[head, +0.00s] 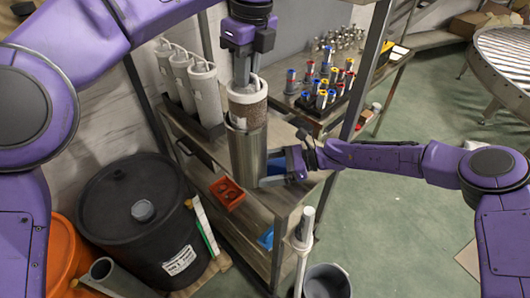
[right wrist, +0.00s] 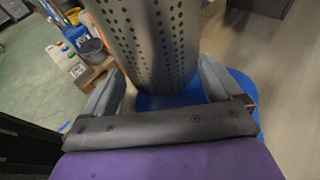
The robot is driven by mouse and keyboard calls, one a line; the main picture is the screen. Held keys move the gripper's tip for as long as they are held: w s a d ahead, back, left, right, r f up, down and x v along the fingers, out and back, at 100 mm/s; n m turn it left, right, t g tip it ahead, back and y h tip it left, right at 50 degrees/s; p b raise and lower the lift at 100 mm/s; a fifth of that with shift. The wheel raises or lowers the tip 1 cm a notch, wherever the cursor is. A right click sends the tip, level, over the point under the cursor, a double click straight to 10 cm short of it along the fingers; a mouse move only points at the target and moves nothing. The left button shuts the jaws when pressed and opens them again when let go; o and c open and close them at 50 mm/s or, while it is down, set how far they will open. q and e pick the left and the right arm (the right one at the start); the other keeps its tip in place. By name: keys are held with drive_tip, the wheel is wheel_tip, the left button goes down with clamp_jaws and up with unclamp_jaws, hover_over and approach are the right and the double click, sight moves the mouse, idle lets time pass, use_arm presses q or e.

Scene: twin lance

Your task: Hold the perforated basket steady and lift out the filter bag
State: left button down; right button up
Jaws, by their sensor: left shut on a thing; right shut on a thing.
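The perforated basket (head: 247,155) is an upright metal cylinder standing at the shelf unit; its rows of holes show in the right wrist view (right wrist: 155,40). The filter bag (head: 248,108), off-white at the top and stained brown below, stands out above the basket's rim. Its lower end is hidden, apparently inside the basket. My left gripper (head: 243,82) comes from above, shut on the bag's top. My right gripper (head: 284,172) is shut on the basket's side from the right; its two fingers flank the basket in the right wrist view (right wrist: 160,88).
Several white filter bags (head: 190,82) stand in a rack at the left. A black drum (head: 125,215) stands at lower left. Bottles with coloured caps (head: 322,80) sit on the bench behind. A grey bucket (head: 327,282) and an upright pole (head: 303,240) stand in front.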

use_arm(q)
drive_tip(key=shift+r, duration=0.8)
use_arm(e)
drive_tip(key=shift+f, duration=0.1)
use_arm(q)
drive_tip(key=shift+r, duration=2)
use_arm(e)
drive_tip(key=shift+d, duration=0.1)
drive_tip(key=o, duration=0.5)
drive_tip(key=v, duration=1.2)
drive_tip(key=shift+w, duration=0.1)
